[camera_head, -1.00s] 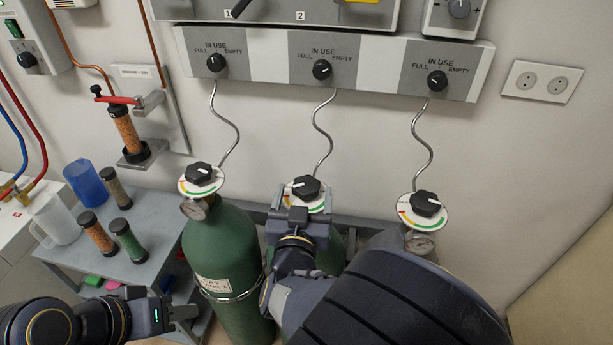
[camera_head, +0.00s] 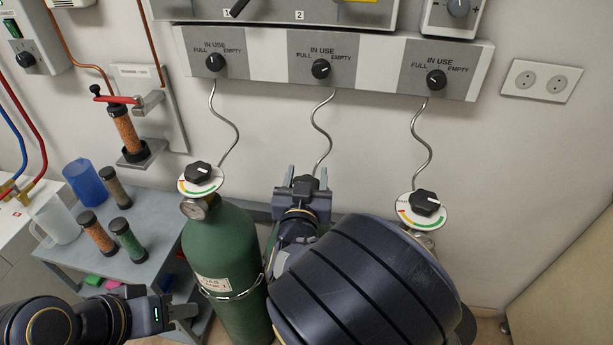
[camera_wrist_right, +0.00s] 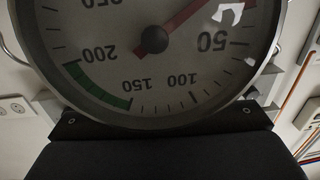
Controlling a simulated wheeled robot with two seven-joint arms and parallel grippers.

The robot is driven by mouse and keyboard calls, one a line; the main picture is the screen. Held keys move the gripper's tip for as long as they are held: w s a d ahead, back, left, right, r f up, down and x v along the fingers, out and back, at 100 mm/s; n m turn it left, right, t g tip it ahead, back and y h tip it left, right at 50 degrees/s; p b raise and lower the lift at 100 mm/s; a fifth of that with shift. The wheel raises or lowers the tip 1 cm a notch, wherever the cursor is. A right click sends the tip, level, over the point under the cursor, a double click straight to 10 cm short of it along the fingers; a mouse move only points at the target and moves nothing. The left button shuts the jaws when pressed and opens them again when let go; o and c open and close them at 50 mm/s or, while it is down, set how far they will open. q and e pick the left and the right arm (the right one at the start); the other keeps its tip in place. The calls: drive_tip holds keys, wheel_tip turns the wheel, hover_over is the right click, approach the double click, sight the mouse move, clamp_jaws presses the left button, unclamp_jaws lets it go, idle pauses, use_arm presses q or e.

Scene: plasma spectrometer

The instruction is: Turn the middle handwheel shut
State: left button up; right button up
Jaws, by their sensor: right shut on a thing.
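The middle handwheel (camera_head: 306,182) is a black knob, mostly hidden; a dark part of it shows between the fingers of my right gripper (camera_head: 306,176). The gripper is shut on it, one finger on each side. The dial plate below it is covered by my gripper. In the right wrist view a round pressure gauge (camera_wrist_right: 150,75) with a red needle fills the top, upside down; the handwheel is not visible there. My left gripper (camera_head: 184,312) is low at the left, away from the handwheels; its finger gap cannot be made out.
The left handwheel (camera_head: 198,172) tops a green cylinder (camera_head: 225,260); the right handwheel (camera_head: 425,203) stands beside my right arm. A wall panel (camera_head: 265,57) with three knobs is above, joined by thin bent pipes. A grey trolley (camera_head: 165,215) carries several vessels at left.

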drive_tip(key=shift+r+m+h+p, duration=0.3)
drive_tip(key=shift+m+h+p, duration=0.4)
drive_tip(key=shift+h+p, duration=0.35)
drive_tip(key=shift+c, duration=0.4)
drive_tip(key=shift+d+m+g+h+p, duration=0.15)
drive_tip(key=shift+m+g+h+p, duration=0.35)
drive_tip(key=shift+h, duration=0.45)
drive_tip(key=shift+d+f+m+h, duration=0.1)
drive_tip(key=shift+f+m+h, duration=0.1)
drive_tip(key=shift+m+h, duration=0.2)
drive_tip(key=o, duration=1)
